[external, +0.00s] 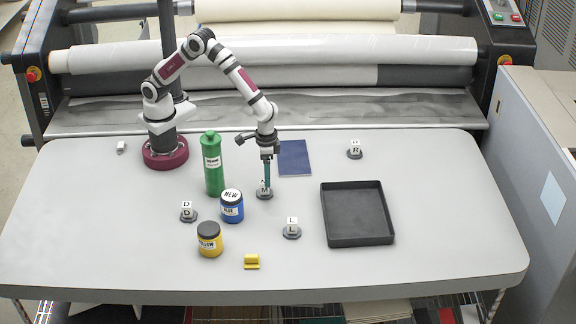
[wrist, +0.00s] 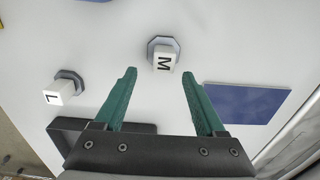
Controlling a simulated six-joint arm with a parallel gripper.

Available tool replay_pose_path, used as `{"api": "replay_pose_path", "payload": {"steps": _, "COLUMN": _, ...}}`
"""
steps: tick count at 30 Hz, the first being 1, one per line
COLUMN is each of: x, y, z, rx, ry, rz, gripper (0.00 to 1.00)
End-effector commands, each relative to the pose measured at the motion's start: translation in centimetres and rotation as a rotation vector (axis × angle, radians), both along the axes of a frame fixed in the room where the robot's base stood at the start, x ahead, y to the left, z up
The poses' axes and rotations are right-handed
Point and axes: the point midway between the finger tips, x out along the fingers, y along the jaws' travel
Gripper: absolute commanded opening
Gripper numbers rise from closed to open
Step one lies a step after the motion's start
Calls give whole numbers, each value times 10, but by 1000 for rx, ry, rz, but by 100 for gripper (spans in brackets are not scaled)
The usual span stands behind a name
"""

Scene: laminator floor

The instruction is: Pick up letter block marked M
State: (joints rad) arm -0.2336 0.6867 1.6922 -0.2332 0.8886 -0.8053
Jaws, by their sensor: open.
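The white letter block marked M (external: 264,190) sits on a small dark round base near the middle of the table. In the wrist view the M block (wrist: 163,61) lies ahead of the fingertips, roughly centred between them. My gripper (external: 267,183) points down right at the block in the external view and hides part of it. In the wrist view my gripper (wrist: 160,72) has its two green fingers spread wide, with nothing held between them.
A green bottle (external: 213,165) and blue jar (external: 232,207) stand left of M. Blocks L (external: 291,229), D (external: 188,212) and R (external: 354,150) sit on similar bases. A yellow jar (external: 209,240), yellow piece (external: 251,262), blue sheet (external: 295,158) and black tray (external: 357,240) are around.

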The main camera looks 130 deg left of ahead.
Motion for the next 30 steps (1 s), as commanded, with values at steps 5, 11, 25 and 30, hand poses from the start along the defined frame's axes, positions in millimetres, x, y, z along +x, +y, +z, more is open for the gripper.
{"api": "replay_pose_path", "payload": {"steps": 5, "x": -11, "y": -4, "z": -31, "rx": -1, "ry": 4, "rz": 0, "gripper": 72}}
{"api": "replay_pose_path", "payload": {"steps": 11, "x": -11, "y": -4, "z": -55, "rx": -1, "ry": 1, "rz": -1, "gripper": 72}}
{"api": "replay_pose_path", "payload": {"steps": 25, "x": -10, "y": -4, "z": -54, "rx": -1, "ry": -1, "rz": 0, "gripper": 18}}
{"api": "replay_pose_path", "payload": {"steps": 30, "x": -10, "y": -4, "z": -54, "rx": -1, "ry": -1, "rz": 0, "gripper": 0}}
